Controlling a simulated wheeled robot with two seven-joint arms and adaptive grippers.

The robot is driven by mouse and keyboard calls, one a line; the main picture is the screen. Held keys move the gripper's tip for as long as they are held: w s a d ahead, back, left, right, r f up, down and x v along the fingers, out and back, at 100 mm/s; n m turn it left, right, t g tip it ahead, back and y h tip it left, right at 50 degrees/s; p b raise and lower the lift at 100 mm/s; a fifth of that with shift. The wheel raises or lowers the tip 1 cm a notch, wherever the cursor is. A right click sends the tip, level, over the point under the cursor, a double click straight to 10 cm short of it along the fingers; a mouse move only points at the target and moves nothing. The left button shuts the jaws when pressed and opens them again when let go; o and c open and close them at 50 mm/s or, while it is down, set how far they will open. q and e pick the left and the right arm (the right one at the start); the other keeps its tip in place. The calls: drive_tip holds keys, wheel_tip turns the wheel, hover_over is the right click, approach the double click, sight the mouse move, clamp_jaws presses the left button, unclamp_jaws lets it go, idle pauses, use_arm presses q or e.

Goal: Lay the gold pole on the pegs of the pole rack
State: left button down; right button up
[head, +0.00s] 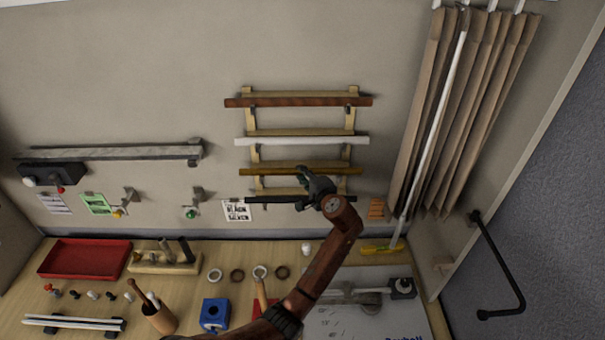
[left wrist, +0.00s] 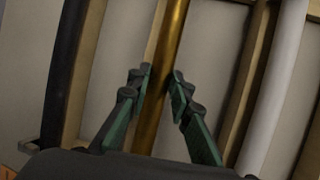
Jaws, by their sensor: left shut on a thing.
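The gold pole (head: 280,171) lies level across the wooden pole rack (head: 252,122) on the wall, in the row between the white pole (head: 300,140) and the black pole (head: 270,199). I cannot tell whether it rests on its pegs. My left gripper (head: 308,177) is at the pole, right of its middle. In the left wrist view the two green-padded fingers (left wrist: 160,88) are shut on the gold pole (left wrist: 172,35), one on each side. Part of the black pole is hidden behind my left arm. My right gripper is not in view.
A brown-red pole (head: 300,101) lies on the rack's top row. Folded brown curtains (head: 480,100) and a white-handled broom (head: 432,130) are to the right. Below is a table with a red tray (head: 87,259), a blue box (head: 214,315) and small items.

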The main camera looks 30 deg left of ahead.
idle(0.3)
use_arm(q)
drive_tip(key=c, duration=1.7)
unclamp_jaws()
drive_tip(key=shift+f, duration=0.1)
drive_tip(key=shift+o, duration=0.2)
drive_tip(key=v, duration=1.2)
drive_tip(key=shift+d, duration=0.1)
